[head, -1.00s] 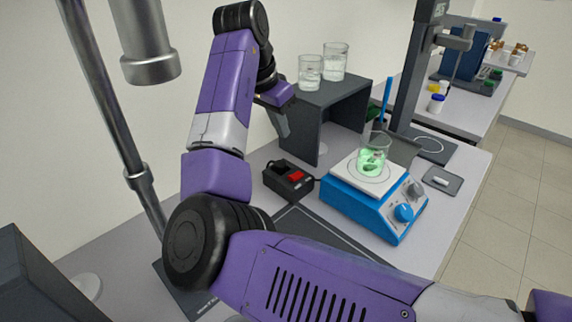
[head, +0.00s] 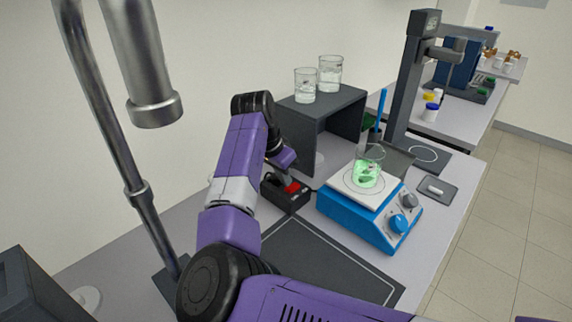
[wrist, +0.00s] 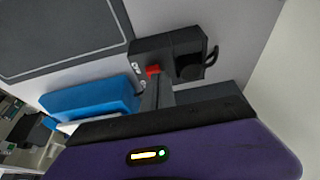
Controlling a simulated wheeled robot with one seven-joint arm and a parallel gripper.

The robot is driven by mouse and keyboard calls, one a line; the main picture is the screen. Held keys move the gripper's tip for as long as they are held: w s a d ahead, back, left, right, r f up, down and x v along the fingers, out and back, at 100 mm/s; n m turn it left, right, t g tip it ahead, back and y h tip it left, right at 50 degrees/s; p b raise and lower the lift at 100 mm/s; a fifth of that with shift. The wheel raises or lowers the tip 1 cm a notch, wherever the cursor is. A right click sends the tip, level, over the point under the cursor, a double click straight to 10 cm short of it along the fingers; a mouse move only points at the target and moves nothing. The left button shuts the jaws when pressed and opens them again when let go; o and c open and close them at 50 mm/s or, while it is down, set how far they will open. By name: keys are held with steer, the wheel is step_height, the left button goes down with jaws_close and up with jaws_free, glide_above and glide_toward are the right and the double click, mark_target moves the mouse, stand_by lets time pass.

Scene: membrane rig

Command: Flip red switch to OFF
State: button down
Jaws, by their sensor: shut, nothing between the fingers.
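My arm hides part of the box in the head view.
A blue hotplate stirrer (head: 370,218) with a beaker of green liquid (head: 367,172) stands right of the box. A dark shelf (head: 345,112) with two glass beakers rises behind. A dark mat (head: 320,268) lies in front.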

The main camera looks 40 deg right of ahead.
steer(key=shift+a+f, duration=0.1)
steer(key=shift+f, duration=0.1)
steer(key=shift+a+f+h+b, duration=0.2)
steer(key=shift+f+h+b, duration=0.1)
steer(key=shift+f, duration=0.1)
steer(key=shift+a+f+h, duration=0.2)
steer(key=shift+f+h, duration=0.1)
steer(key=shift+h+b, duration=0.35)
steer(key=shift+h, duration=0.05)
steer(key=shift+r, duration=0.15)
steer(key=shift+d+r+p, duration=0.3)
steer(key=shift+d+p, duration=0.2)
steer(key=shift+d, duration=0.2)
